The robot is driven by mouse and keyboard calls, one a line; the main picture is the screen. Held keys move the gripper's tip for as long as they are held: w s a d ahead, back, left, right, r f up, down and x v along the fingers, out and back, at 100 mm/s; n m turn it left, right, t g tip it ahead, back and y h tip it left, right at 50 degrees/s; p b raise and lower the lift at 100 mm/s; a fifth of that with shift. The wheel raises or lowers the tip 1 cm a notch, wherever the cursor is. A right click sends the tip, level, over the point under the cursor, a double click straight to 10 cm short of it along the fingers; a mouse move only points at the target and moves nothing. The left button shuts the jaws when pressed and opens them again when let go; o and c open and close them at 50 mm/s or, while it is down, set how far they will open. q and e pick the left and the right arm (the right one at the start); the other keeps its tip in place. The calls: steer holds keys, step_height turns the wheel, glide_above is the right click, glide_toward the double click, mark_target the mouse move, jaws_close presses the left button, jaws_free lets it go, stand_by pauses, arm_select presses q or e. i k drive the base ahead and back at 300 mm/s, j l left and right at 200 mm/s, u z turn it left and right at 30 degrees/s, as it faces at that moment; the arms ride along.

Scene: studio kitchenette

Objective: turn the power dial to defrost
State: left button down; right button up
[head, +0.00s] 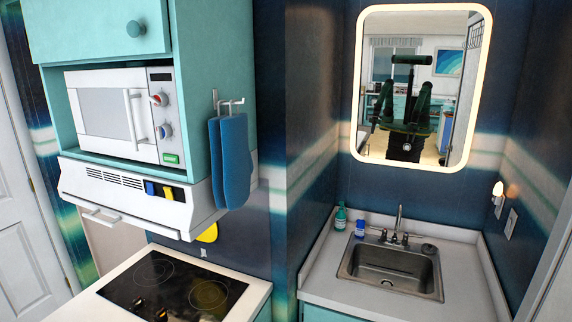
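A white microwave (118,115) sits in a turquoise cabinet at the upper left, with its door shut. Its control panel on the right side has an upper dial (159,99) with red on it and a lower dial (164,131) with blue on it. A green button (170,158) is below them. The dial markings are too small to read, so I cannot tell which dial is the power dial or where it points. Neither of my grippers shows directly in the head view.
A white range hood (125,195) is below the microwave, above a black cooktop (170,290). A sink (392,268) and mirror (420,85) are at the right. My dark reflection shows in the mirror.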

mark_target(160, 99)
steer(key=k+j+u, duration=0.1)
steer(key=k+j, duration=0.55)
steer(key=j, duration=0.2)
steer(key=k+j+u, duration=0.15)
steer(key=k+j, duration=0.2)
steer(key=j, duration=0.1)
